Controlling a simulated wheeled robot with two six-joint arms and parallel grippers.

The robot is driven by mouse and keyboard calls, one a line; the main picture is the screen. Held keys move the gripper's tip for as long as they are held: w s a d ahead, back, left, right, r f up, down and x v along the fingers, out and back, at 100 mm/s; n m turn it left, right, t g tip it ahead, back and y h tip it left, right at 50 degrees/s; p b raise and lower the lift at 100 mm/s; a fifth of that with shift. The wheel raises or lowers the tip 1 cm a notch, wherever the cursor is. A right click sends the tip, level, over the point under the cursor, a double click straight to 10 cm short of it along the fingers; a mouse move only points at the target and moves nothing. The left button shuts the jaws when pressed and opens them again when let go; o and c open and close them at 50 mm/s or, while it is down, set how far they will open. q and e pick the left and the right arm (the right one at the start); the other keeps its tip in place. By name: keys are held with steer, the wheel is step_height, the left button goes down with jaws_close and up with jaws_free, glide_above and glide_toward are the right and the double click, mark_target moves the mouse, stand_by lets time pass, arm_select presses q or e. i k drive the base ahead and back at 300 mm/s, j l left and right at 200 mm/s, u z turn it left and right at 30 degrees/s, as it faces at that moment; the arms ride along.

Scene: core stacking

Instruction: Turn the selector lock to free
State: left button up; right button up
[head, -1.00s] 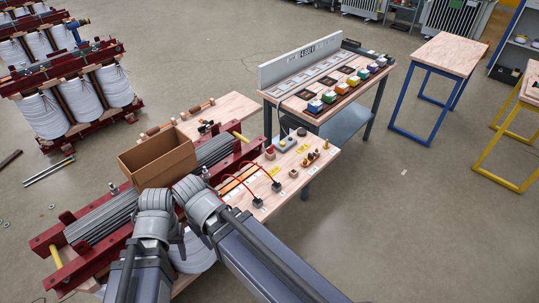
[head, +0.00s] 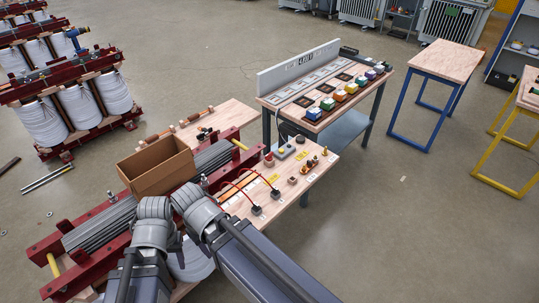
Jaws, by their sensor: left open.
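My left gripper (head: 176,241) shows only as a dark part beside the left arm, below the cardboard box, well to the lower left of the control box. It is open, and nothing shows in it. My right arm reaches in from the bottom, and its gripper is hidden.
An open cardboard box (head: 157,167) rests on the red-framed core (head: 60,250). Red leads, black plugs (head: 257,210) and small brass parts (head: 308,165) lie on the bench. A table with coloured blocks (head: 328,104) stands behind. Open floor lies to the right.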

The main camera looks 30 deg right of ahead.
mark_target(268, 157)
steer(key=i+l+u, duration=0.2)
steer(key=l, duration=1.2)
steer(key=i+l+u, duration=0.25)
steer(key=l, duration=1.2)
steer(key=l+u, duration=0.2)
steer(key=l, duration=1.25)
steer(key=j+u, duration=0.15)
steer(key=u, duration=0.35)
